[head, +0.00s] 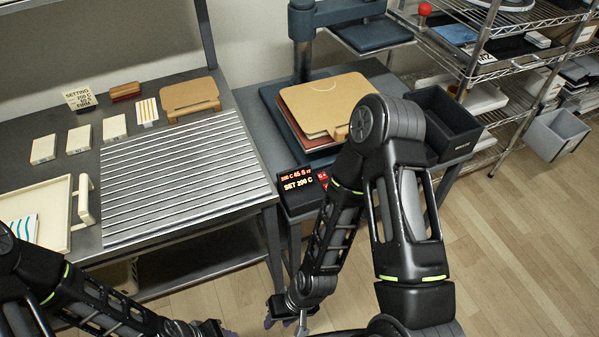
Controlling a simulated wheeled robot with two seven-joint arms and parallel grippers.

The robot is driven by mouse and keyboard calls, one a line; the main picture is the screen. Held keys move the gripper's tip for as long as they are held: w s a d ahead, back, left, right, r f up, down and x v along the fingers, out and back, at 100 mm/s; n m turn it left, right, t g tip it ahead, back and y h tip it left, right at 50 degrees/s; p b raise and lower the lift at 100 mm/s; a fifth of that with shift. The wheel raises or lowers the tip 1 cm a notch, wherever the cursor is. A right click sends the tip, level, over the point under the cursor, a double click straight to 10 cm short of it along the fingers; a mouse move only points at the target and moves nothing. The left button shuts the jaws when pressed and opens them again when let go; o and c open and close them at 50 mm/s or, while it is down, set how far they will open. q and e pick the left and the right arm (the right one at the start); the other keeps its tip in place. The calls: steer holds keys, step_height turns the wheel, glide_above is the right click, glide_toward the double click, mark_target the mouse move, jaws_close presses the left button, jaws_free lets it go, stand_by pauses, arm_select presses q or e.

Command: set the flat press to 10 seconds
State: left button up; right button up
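The flat press stands on the dark side table, with a tan board (325,101) over a reddish one on its base. Its raised upper plate (371,36) is swung back, and a red-knobbed lever (425,9) is at the right. Its display (298,181) shows a small red line that seems to include 45 S, and SET 200 C below. My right arm crosses in front, partly hiding the press front and display. My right gripper (294,319) is low at the bottom edge, away from the press. My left gripper (212,329) is cut off at the bottom edge. Neither gripper's opening is clear.
A setting card (78,96) reads 200 C and FIRM, its middle line hard to read. A slatted metal panel (185,178), small white boxes (78,139) and a cream tray (66,247) cover the left bench. A black bin (442,126) stands right of the press.

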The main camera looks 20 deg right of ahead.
jaws_close()
stand_by(0.3)
stand_by(1.4)
